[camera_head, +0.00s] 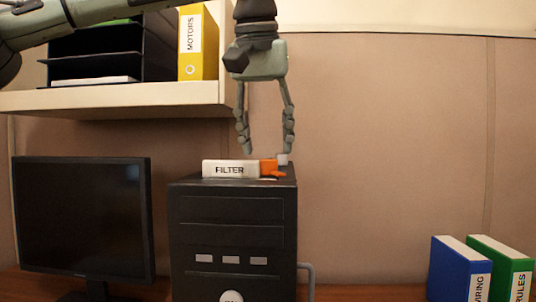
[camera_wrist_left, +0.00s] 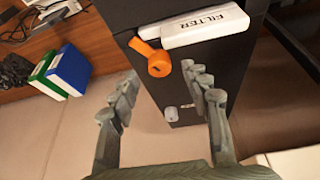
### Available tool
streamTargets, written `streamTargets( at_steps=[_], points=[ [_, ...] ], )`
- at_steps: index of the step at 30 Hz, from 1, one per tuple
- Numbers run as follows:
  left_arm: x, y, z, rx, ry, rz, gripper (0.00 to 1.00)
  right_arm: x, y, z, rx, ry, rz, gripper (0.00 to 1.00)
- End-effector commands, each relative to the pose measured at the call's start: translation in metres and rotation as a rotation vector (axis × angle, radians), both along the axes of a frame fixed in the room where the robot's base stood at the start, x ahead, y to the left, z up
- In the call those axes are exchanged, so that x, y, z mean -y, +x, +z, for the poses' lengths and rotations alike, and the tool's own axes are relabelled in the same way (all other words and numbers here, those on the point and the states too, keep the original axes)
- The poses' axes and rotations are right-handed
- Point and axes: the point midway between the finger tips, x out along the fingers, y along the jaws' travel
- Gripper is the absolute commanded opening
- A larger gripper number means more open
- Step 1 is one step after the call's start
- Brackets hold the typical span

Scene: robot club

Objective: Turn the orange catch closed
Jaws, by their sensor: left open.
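The orange catch (camera_head: 270,168) is on top of the black computer tower (camera_head: 233,235), at the right end of the white block labelled FILTER (camera_head: 230,169). My right gripper is not in view.
A black monitor (camera_head: 82,218) stands left of the tower. A shelf (camera_head: 115,99) with a yellow MOTORS binder (camera_head: 198,45) hangs at upper left. Blue (camera_head: 459,270) and green (camera_head: 502,268) binders stand at lower right. The space right of the tower is mostly free.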

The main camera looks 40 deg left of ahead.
Motion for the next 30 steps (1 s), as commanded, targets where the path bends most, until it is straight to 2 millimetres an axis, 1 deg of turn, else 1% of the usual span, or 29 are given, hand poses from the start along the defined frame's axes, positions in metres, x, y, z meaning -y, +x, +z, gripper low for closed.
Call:
streamTargets(
  at_steps=[1,3,7,16,17,28,30],
  points=[
    [-0.001,0.002,-0.008,-0.004,-0.001,-0.001,0.47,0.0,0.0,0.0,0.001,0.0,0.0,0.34],
    [-0.003,0.006,-0.016,-0.002,-0.001,0.0,0.47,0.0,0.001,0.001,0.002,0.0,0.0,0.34],
    [-0.004,0.01,-0.026,-0.002,-0.001,-0.001,0.47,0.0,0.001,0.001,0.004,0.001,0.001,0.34],
    [-0.005,0.011,-0.03,0.0,-0.001,0.0,0.47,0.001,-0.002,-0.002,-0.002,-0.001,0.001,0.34],
    [-0.005,0.011,-0.029,0.0,-0.001,0.0,0.46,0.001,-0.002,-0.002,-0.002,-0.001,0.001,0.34],
    [-0.005,0.011,-0.029,0.0,0.0,-0.001,0.0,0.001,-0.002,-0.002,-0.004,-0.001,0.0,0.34],
    [-0.005,0.011,-0.029,0.0,0.0,-0.001,0.0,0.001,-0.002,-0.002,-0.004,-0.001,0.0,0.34]
  ],
)
